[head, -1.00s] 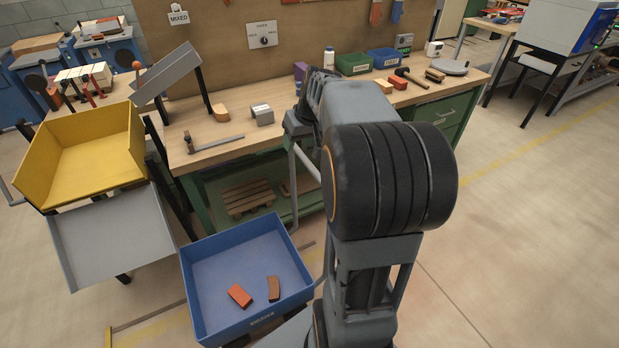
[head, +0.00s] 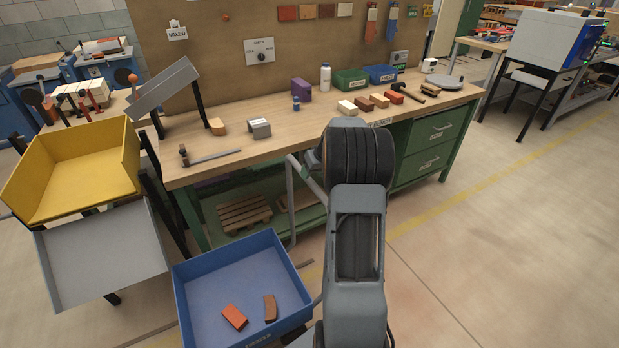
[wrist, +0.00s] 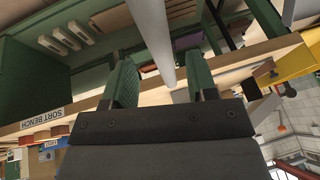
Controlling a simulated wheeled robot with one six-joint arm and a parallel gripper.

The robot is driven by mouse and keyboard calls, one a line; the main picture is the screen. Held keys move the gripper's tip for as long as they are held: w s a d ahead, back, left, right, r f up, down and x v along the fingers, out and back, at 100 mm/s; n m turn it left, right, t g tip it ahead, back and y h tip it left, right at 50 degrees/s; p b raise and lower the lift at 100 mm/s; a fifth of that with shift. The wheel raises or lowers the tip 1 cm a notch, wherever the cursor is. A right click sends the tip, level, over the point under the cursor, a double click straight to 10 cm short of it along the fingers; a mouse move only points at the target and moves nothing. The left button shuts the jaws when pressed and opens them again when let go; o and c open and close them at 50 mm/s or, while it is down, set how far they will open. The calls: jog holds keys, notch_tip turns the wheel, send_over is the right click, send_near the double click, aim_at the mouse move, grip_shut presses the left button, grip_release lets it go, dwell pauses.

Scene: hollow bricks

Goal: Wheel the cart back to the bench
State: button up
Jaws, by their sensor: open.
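The cart's blue tray (head: 200,290) stands on the floor in front of the bench. It holds an orange brick (head: 234,317) and a brown brick (head: 270,307). A grey upright bar (head: 291,205), apparently the cart's handle, rises at the tray's far right and is partly hidden behind my arm. The wooden-topped bench (head: 290,140) with green frame is just beyond; its "SORT BENCH" label shows in the wrist view (wrist: 45,119). My gripper (wrist: 160,80) is open, with a grey bar (wrist: 155,40) passing between its fingers. My arm hides the gripper in the head view.
A yellow bin (head: 85,175) and a grey tray (head: 105,250) on a stand are close left of the cart. A hammer (head: 205,158), a grey block (head: 259,128) and several bricks lie on the bench. The floor at right (head: 490,240) is open.

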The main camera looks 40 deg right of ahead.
aim_at(310, 178)
jog(key=shift+x, duration=1.75)
grip_shut()
